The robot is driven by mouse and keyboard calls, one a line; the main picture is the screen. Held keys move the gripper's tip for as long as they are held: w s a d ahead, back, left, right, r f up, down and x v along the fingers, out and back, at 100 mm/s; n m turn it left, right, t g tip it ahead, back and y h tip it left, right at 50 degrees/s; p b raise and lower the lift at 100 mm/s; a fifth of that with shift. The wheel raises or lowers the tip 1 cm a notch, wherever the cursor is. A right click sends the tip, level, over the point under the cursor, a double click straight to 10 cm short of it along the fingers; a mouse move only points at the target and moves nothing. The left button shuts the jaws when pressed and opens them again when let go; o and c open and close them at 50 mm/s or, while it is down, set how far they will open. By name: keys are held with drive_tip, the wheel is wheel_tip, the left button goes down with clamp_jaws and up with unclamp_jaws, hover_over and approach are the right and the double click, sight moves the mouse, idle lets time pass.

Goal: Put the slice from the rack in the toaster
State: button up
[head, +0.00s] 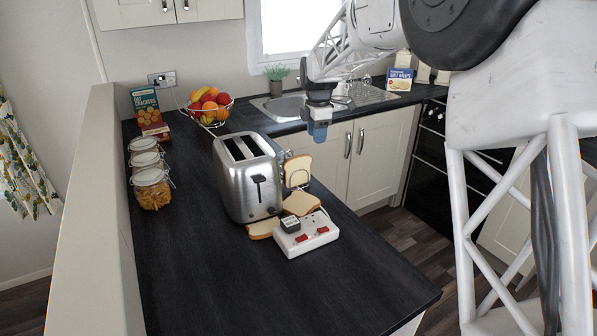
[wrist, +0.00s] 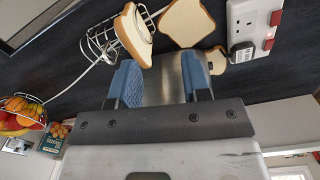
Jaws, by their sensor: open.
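The steel toaster (head: 253,192) stands on the dark counter, two slots on top and its lever facing the front. Right of it a wire rack (head: 298,158) holds one bread slice (head: 297,172) upright; the wrist view shows the rack (wrist: 97,42) and slice (wrist: 134,37) at upper left. My gripper (head: 318,136) hangs in the air, behind and right of the rack, empty. In the wrist view its blue fingers (wrist: 160,65) are spread, with a steel surface, probably the toaster (wrist: 166,85), between them. The toaster slots are hidden there.
Two slices lie on the counter, one (head: 302,203) beside the toaster, one (head: 262,230) at its front. A power strip (head: 307,235) with a black plug lies close by. A fruit basket (head: 210,106) and jars (head: 152,187) stand behind and left. The front counter is clear.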

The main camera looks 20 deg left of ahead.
sight(301, 157)
drive_tip(key=w+a+f, duration=0.1)
drive_tip(key=a, duration=0.1)
drive_tip(key=w+a+f+n, duration=0.1)
drive_tip(key=a, duration=0.1)
drive_tip(key=w+a+f+n, duration=0.1)
drive_tip(key=a, duration=0.1)
drive_tip(key=shift+f, duration=0.15)
drive_tip(key=shift+f, duration=0.15)
drive_tip(key=shift+f, duration=1.15)
drive_tip(key=shift+d+f, duration=0.1)
drive_tip(key=shift+f, duration=0.05)
drive_tip(key=shift+w+f, duration=0.15)
drive_tip(key=shift+f, duration=2.3)
clamp_jaws()
